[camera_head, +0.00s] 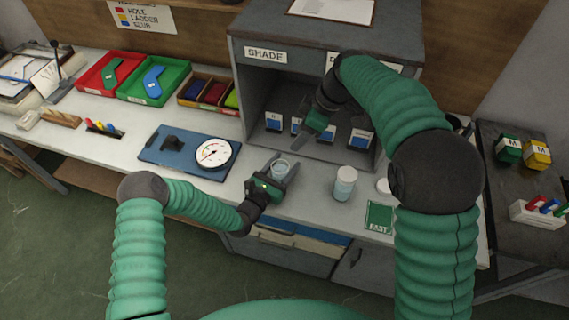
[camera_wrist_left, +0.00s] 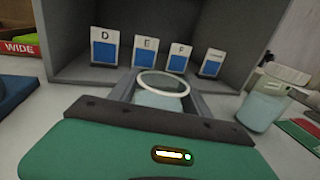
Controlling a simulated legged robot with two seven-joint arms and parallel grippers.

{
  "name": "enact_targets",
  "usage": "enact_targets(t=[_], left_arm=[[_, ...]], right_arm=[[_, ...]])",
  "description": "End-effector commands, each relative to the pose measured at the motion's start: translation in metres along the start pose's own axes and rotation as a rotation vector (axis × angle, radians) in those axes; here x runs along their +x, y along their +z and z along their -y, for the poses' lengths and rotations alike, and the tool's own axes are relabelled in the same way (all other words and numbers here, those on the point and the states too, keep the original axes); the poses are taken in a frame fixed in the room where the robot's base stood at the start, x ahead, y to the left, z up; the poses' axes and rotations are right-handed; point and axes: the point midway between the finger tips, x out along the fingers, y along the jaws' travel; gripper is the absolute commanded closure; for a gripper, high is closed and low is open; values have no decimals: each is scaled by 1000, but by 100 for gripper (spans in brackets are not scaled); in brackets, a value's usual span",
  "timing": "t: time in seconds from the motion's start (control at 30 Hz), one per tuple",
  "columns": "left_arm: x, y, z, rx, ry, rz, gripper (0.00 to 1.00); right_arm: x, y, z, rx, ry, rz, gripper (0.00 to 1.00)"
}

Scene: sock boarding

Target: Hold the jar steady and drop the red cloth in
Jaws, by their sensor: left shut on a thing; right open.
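My left gripper (camera_head: 281,165) is shut on a small open glass jar (camera_head: 280,170) standing upright at the bench front. The left wrist view shows the jar's pale rim (camera_wrist_left: 163,83) between the grey fingers. Its contents look pale blue. My right gripper (camera_head: 308,138) is open and empty, in front of the grey shade box (camera_head: 240,95), well above and to the right of the held jar.
A second, lidded jar (camera_head: 344,186) stands right of the held one, also in the left wrist view (camera_wrist_left: 263,104). Several blue cards (camera_head: 360,139) stand in the box. A blue board with a dial gauge (camera_head: 214,153) lies left. A green card (camera_head: 380,216) lies front right.

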Motion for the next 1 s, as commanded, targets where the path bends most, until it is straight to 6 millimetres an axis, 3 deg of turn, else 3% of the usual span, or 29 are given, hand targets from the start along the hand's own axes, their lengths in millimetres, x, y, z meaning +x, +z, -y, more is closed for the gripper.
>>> enact_targets(t=[0.4,0.43,0.6,1.0], left_arm=[[0,0,0,0,0,0,92],[0,0,0,0,0,0,43],[0,0,0,0,0,1,21],[-8,0,0,0,0,-1,19]], right_arm=[[-2,0,0,1,-1,0,55],[-2,0,0,1,-1,0,55],[-2,0,0,1,-1,0,55],[-2,0,0,1,0,0,55]])
